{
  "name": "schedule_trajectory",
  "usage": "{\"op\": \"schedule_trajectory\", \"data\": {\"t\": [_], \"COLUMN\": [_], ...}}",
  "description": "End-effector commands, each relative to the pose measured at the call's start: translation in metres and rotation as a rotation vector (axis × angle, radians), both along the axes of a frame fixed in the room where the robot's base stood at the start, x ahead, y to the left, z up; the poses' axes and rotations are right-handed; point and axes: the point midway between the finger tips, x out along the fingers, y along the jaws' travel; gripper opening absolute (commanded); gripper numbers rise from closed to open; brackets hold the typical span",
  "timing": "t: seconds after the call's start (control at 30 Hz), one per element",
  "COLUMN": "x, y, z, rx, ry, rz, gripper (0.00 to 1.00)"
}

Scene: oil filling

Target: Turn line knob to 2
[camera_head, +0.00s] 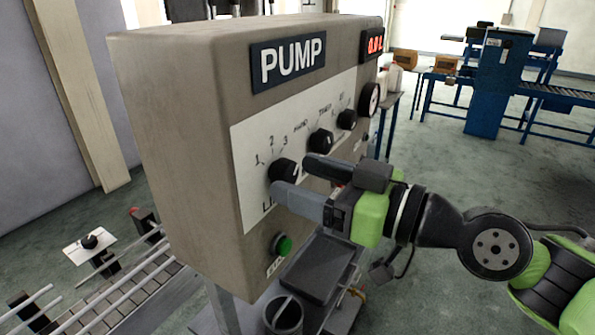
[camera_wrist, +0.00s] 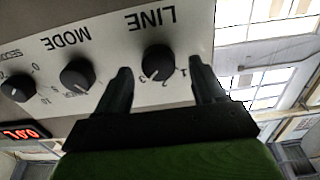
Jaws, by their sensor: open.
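The line knob (camera_head: 283,171) is a round black dial on the grey pump panel, with 1, 2 and 3 marked around it. Its LINE label is partly hidden by my gripper in the head view. My gripper (camera_head: 291,176) is open at the panel, its fingertips close to the knob. In the wrist view, where the lettering is upside down, the knob (camera_wrist: 158,62) shows between the two fingertips (camera_wrist: 160,65), with gaps on both sides.
The mode knob (camera_head: 321,141) and another black knob (camera_head: 347,119) sit further along the panel. A green button (camera_head: 282,245) is below the line knob. A red display (camera_head: 374,44) is at the upper right. A dark tray (camera_head: 318,268) and a cup (camera_head: 284,314) are below my gripper.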

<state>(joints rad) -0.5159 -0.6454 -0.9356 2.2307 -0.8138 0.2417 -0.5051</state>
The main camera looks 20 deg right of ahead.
Motion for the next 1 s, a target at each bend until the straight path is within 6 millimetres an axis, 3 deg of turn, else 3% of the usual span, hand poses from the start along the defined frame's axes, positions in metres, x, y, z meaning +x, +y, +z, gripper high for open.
{"op": "schedule_trajectory", "data": {"t": [0.13,0.4,0.77,1.0], "x": [0.0125,0.0139,0.0137,0.0135], "y": [0.0091,0.0101,0.0099,0.01], "z": [0.0,-0.0001,-0.0001,-0.0021], "rx": [-0.001,0.0,0.0,-0.02], "ry": [0.002,0.0,0.0,-0.013], "rz": [0.0,-0.001,0.0,0.0], "gripper": [0.69,0.68,0.13,0.13]}}
